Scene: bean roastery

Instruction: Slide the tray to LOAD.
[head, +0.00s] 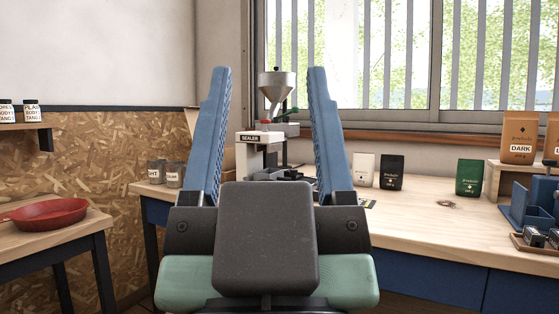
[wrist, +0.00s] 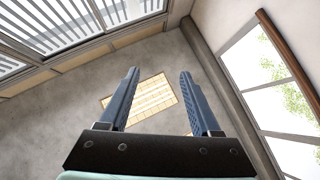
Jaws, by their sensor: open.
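My gripper (head: 270,70) is raised, with its two blue fingers pointing up and wide apart. Nothing is between the fingers; it is also empty in the wrist view (wrist: 159,72). A small wooden tray (head: 520,242) shows at the right edge of the head view, on the bench, with dark and metal items on it. It is partly cut off, and I cannot tell if it is the task's tray. No LOAD marking is readable in either view. My gripper is well away from the tray.
The wooden bench (head: 430,215) holds a sealer (head: 250,140) behind my fingers, several coffee bags, and a blue stand (head: 530,205) at right. A red pan (head: 48,212) is on the left table. The wrist view shows ceiling, a light panel (wrist: 150,98) and windows.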

